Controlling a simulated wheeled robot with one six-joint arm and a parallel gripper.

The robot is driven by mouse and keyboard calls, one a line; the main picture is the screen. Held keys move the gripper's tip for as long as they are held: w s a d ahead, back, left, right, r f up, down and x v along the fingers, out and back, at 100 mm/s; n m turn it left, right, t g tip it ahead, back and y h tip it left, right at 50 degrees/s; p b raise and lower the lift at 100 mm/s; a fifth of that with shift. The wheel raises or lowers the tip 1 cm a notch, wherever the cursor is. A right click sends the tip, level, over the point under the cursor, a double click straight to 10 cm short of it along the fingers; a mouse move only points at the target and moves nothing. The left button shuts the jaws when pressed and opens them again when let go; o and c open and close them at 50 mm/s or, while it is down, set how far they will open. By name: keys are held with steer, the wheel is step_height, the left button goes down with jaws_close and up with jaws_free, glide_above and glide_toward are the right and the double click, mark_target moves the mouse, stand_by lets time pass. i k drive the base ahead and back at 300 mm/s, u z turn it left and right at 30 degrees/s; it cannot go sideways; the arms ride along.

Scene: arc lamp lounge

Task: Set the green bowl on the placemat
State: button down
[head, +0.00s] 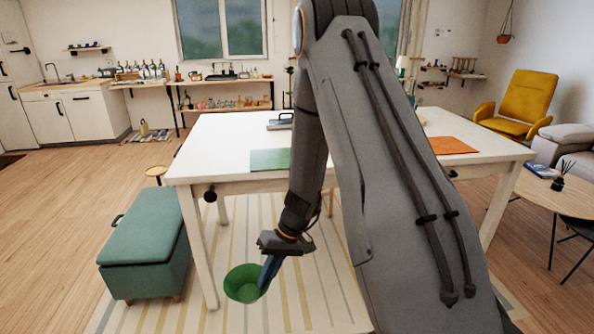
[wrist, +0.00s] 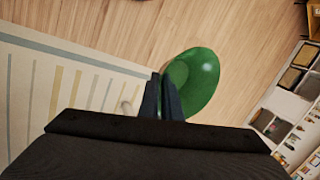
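The green bowl (head: 246,284) hangs in front of the white table, tilted, at my gripper's fingertips. My gripper (head: 269,270) is shut on the bowl's rim. In the wrist view the two dark fingers (wrist: 161,98) are close together with the rim between them, and the bowl (wrist: 203,78) sticks out to their right. Two flat mats lie on the table: a green placemat (head: 270,160) at the left front and an orange placemat (head: 453,145) at the right. The bowl is apart from both and looks lower than the tabletop.
The white table (head: 222,143) has bare room around the green mat; a grey object (head: 280,123) lies behind it. A teal storage bench (head: 146,238) stands left of the table. My arm hides the table's middle. A round wooden side table (head: 540,193) is at the right.

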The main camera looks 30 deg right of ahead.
mark_target(270, 158)
steer(key=u, duration=0.15)
steer(key=k, duration=0.25)
steer(key=z, duration=1.2)
steer(key=i, duration=1.1)
steer(key=u, duration=0.15)
